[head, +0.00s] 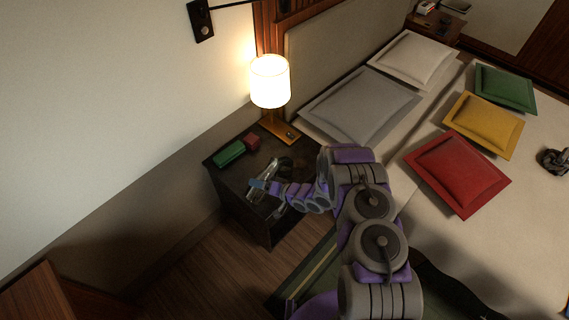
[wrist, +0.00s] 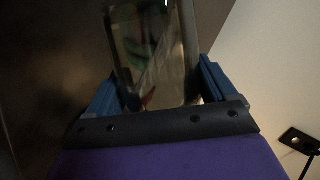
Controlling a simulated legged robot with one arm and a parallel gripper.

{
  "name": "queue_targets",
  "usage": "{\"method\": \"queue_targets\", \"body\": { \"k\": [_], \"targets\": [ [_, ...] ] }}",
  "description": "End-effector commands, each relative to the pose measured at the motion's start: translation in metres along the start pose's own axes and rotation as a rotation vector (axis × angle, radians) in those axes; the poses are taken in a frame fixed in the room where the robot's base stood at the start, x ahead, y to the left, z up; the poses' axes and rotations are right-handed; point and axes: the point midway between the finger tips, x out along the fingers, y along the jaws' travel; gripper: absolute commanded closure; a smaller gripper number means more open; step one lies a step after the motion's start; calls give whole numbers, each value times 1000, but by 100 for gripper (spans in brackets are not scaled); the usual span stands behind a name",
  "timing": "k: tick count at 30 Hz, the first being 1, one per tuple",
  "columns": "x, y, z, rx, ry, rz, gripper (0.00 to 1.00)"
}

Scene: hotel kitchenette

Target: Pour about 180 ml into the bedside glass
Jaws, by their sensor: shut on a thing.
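My gripper (head: 266,188) is over the dark bedside table (head: 246,203) in the head view. In the wrist view its two blue fingers (wrist: 158,88) stand on either side of a clear, see-through vessel (wrist: 150,45) and are shut on it. In the head view this vessel (head: 266,171) is small and appears tilted at the gripper's tip. I cannot tell whether it is a bottle, a carafe or a glass, nor how much liquid is in it. No separate bedside glass can be made out clearly; the arm and held vessel cover part of the tabletop.
A lit lamp (head: 270,82) stands at the table's back. A green block (head: 229,153) and a red block (head: 252,141) lie near the wall edge. The bed (head: 440,235) with several cushions is to the right. Open wooden floor (head: 190,265) lies in front.

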Motion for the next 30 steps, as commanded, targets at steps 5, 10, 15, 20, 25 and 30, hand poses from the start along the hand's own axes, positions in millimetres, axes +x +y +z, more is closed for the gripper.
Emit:
{"method": "queue_targets", "body": {
  "k": [5,10,15,20,25,30],
  "targets": [
    [0,4,-4,-117,30,42,76],
    [-2,4,-11,-238,59,86,76],
    [-3,5,-14,-354,89,128,76],
    [-2,3,-14,-460,118,165,76],
    [-1,4,-13,-579,148,207,76],
    [1,8,-11,-701,179,253,76]
  ]
}}
